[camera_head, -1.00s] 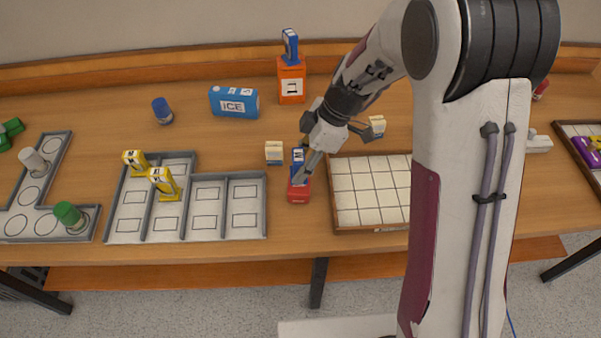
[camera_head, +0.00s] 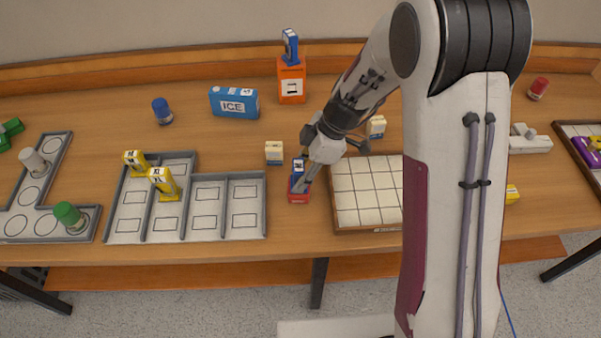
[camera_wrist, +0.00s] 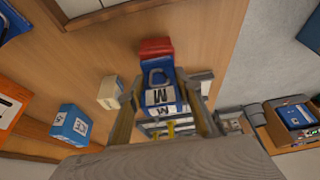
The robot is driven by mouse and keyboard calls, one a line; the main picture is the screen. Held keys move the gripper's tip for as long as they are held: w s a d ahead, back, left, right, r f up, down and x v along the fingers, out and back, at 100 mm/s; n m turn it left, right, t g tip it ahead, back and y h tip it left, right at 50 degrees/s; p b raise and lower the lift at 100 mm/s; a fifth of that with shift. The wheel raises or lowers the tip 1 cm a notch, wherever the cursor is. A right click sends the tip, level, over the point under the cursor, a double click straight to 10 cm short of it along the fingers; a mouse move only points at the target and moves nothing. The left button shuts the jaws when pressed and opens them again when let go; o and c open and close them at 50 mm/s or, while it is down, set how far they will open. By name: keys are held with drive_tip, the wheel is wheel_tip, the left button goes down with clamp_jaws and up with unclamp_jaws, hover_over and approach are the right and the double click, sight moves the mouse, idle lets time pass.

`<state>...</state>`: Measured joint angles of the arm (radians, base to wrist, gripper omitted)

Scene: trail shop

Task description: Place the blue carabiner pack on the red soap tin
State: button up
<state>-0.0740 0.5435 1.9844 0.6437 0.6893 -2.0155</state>
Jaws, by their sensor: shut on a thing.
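The blue carabiner pack (camera_head: 298,166), with a white label lettered M, is between the fingers of my gripper (camera_head: 303,177). The wrist view shows the pack (camera_wrist: 160,92) upright in line with the gripper, a finger on either side. The red soap tin (camera_head: 298,194) stands on the table directly below the pack, left of the tiled tray. In the wrist view the tin (camera_wrist: 156,46) shows just beyond the pack's far end. Pack and tin look in contact, but a small gap cannot be ruled out. A finger partly hides where they meet.
A cream box (camera_head: 274,153) stands close by at the left of the tin. The tiled tray (camera_head: 333,216) is close at the right, and a grey compartment tray (camera_head: 266,222) is at the left. Behind are a blue ICE box (camera_head: 234,102) and an orange box (camera_head: 291,78) bearing another blue pack.

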drive_tip(key=shift+f, duration=0.1)
drive_tip(key=o, duration=1.2)
drive_tip(key=v, duration=1.2)
drive_tip(key=shift+s, duration=0.1)
